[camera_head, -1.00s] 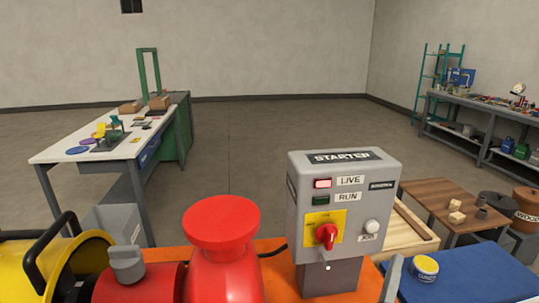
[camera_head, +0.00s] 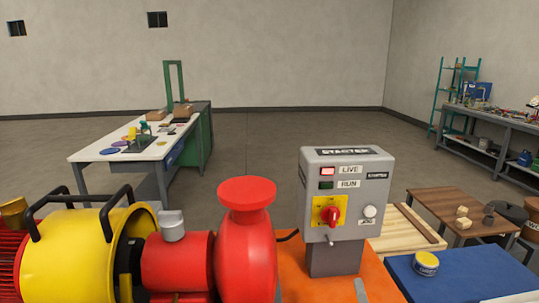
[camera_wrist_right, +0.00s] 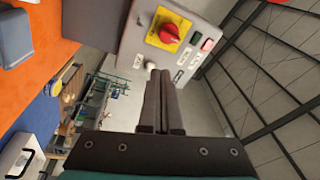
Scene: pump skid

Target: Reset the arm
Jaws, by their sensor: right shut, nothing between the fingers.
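My right gripper (camera_wrist_right: 163,95) is shut and empty in the wrist view. Its two dark fingers lie together, pointing toward the grey starter box (camera_wrist_right: 195,50), apart from the red rotary knob (camera_wrist_right: 170,33) on its yellow plate. The red knob (camera_head: 331,215) is there too. The LIVE lamp (camera_head: 327,171) is bright red and the RUN lamp (camera_head: 326,185) is dark green. My left gripper is out of view.
A blue mat (camera_head: 460,275) with a yellow tin (camera_head: 426,264) lies right. A white-topped workbench (camera_head: 110,145) stands behind left; the floor between is open.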

